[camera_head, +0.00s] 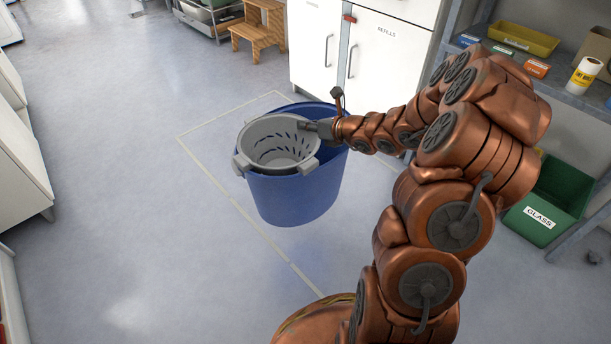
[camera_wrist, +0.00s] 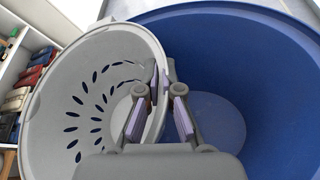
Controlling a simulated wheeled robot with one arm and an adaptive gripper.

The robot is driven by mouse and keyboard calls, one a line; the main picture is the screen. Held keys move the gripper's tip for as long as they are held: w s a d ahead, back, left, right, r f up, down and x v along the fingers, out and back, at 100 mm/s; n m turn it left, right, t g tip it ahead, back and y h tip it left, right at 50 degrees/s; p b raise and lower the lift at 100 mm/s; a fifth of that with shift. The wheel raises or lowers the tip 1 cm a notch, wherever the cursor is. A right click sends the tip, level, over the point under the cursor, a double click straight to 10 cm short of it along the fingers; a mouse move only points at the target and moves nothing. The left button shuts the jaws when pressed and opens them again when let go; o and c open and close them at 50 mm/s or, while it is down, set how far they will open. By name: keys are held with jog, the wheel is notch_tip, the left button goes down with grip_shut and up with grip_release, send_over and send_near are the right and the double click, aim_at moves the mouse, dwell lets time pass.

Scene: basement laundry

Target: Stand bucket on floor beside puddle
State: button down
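The blue bucket (camera_head: 295,198) is upright, with a grey slotted wringer basket (camera_head: 243,150) set in the left side of its mouth. My gripper (camera_head: 308,127) is at the basket's right rim, reaching in from the right. In the wrist view, the fingers (camera_wrist: 165,95) straddle the basket wall (camera_wrist: 75,70), one inside it and one on the side of the blue bucket interior (camera_wrist: 225,120). They look closed on that wall. I cannot tell whether the bucket's base touches the floor. No puddle shows clearly; a pale sheen (camera_head: 130,308) lies on the floor at lower left.
A taped outline (camera_head: 240,212) marks the grey floor around the bucket. White cabinets (camera_head: 385,65) stand behind, with a wooden step stool (camera_head: 258,35) to their left. A shelf and a green glass bin (camera_head: 550,195) are at right. White units line the left; the floor between is clear.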

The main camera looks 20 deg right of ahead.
jog(key=s+d+f, duration=1.1)
jog(key=d+f, duration=0.1)
jog(key=f, duration=0.1)
jog(key=s+d+f, duration=0.2)
jog(key=s+f, duration=0.7)
jog(key=s, duration=0.4)
jog(key=w+d+f+b, duration=0.5)
jog(key=w+d+b, duration=0.2)
jog(key=w, duration=0.5)
jog(key=d, duration=0.2)
jog(key=shift+w+d, duration=0.3)
jog(key=shift+w, duration=0.05)
jog(key=shift+f, duration=0.15)
jog(key=c, duration=1.3)
grip_release()
jog(key=shift+f, duration=0.1)
